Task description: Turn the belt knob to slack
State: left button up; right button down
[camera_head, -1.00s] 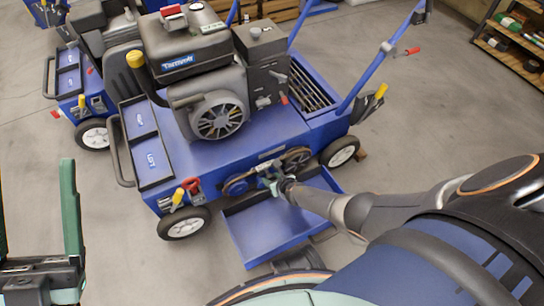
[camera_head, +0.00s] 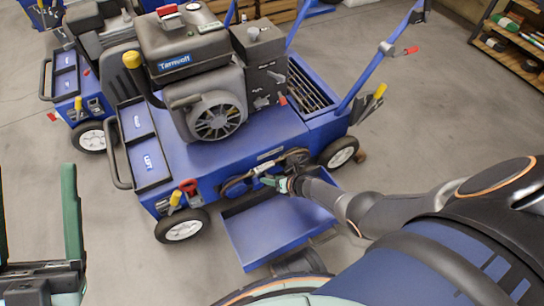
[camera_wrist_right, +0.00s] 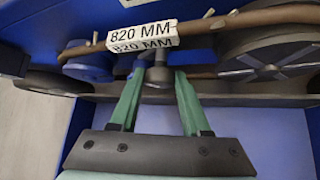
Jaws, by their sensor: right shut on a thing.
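The blue aerator (camera_head: 215,150) with its dark engine stands in the middle of the head view. My right gripper (camera_head: 270,182) is at its low front side, by the belt and pulleys. In the right wrist view the green fingers of the right gripper (camera_wrist_right: 160,75) are closed around a small grey knob (camera_wrist_right: 157,78), the belt knob. The fingers partly hide it. In the head view the gripper covers the knob. A brown belt with an "820 MM" tag (camera_wrist_right: 142,36) passes just behind the fingertips. My left gripper (camera_head: 37,200) is open and empty at the lower left.
A grey spoked pulley (camera_wrist_right: 270,62) is right of the fingers and a blue pulley (camera_wrist_right: 90,65) is left. A blue tray (camera_head: 275,228) lies below the gripper. A red handle (camera_head: 189,185) is on the front-left corner. A second aerator (camera_head: 72,88) stands at left.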

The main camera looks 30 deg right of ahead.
jog(key=shift+c, duration=1.9)
grip_release()
pick_arm(q)
notch_tip(320, 180, up, 11)
jog(key=a+p, duration=0.1)
jog(key=p, duration=0.8)
jog(key=shift+s+a+f+t, duration=0.15)
jog(key=shift+s+t, duration=0.05)
jog(key=shift+t, duration=0.2)
pick_arm(e)
jog(key=v, duration=1.2)
jog(key=shift+s+r, duration=0.15)
jog(key=shift+s, duration=0.05)
